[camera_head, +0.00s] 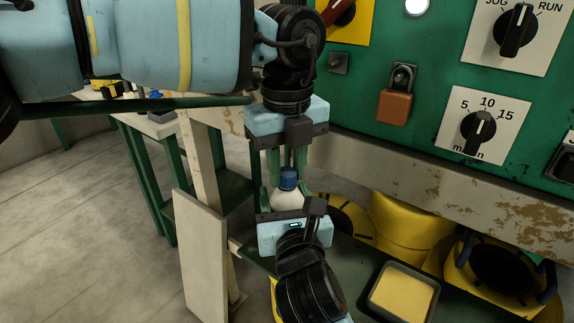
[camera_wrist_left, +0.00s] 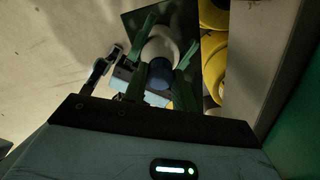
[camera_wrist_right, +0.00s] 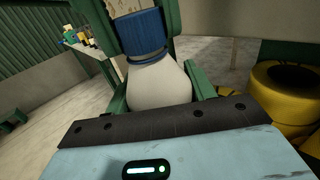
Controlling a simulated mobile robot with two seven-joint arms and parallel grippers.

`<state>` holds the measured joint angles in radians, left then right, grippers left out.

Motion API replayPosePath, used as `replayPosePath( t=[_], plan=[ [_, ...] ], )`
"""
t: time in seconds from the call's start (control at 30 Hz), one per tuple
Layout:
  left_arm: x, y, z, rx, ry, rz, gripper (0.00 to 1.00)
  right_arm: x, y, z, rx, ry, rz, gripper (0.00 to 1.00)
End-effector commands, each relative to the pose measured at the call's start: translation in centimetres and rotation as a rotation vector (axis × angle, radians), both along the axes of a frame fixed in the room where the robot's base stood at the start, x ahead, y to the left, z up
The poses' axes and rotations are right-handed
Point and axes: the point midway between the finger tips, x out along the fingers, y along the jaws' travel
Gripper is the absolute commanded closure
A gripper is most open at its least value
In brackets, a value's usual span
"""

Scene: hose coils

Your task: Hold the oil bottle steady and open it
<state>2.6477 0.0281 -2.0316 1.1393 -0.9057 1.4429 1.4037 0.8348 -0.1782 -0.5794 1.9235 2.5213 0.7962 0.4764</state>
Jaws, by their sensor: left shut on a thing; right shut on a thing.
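The oil bottle (camera_head: 290,200) has a pale, rounded body and a blue cap (camera_head: 288,178). It is held upright in mid-air between my two grippers, above the dark green lower shelf. My left gripper (camera_head: 287,174) points down from above and is shut on the blue cap, which also shows between its green fingers in the left wrist view (camera_wrist_left: 160,74). My right gripper (camera_wrist_right: 160,92) comes from below and is shut around the pale body. In the right wrist view the cap (camera_wrist_right: 140,34) sits on the bottle's neck. The bottle's underside is hidden.
A green panel with dials (camera_head: 478,130) and a brown padlock (camera_head: 394,107) stands behind at right. A worn beam (camera_head: 440,180) runs below it. A yellow tray (camera_head: 403,293) and yellow hose coils (camera_head: 405,225) lie at lower right. Open floor (camera_head: 90,220) is at left.

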Motion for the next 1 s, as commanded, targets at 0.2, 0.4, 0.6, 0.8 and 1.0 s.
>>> replayPosePath(
  t=[0.2, 0.4, 0.6, 0.8, 1.0],
  plan=[
    [0.04, 0.08, 0.03, 0.001, 0.0, 0.353, 1.0, 0.01, -0.04, -0.02, 0.001, 0.001, -0.001, 1.0],
    [0.01, 0.06, 0.06, 0.0, 0.0, 0.683, 1.0, 0.01, -0.05, -0.02, 0.001, 0.001, -0.001, 1.0],
    [-0.03, 0.03, 0.07, 0.0, 0.001, 1.013, 1.0, 0.02, -0.06, -0.02, 0.001, 0.001, -0.001, 1.0],
    [-0.04, 0.02, 0.08, 0.002, -0.001, 1.345, 1.0, 0.02, -0.07, -0.02, 0.001, 0.001, -0.002, 1.0],
    [-0.08, -0.02, 0.12, 0.002, -0.004, 1.611, 1.0, 0.03, -0.07, -0.03, 0.001, 0.001, -0.002, 1.0]
  ],
)
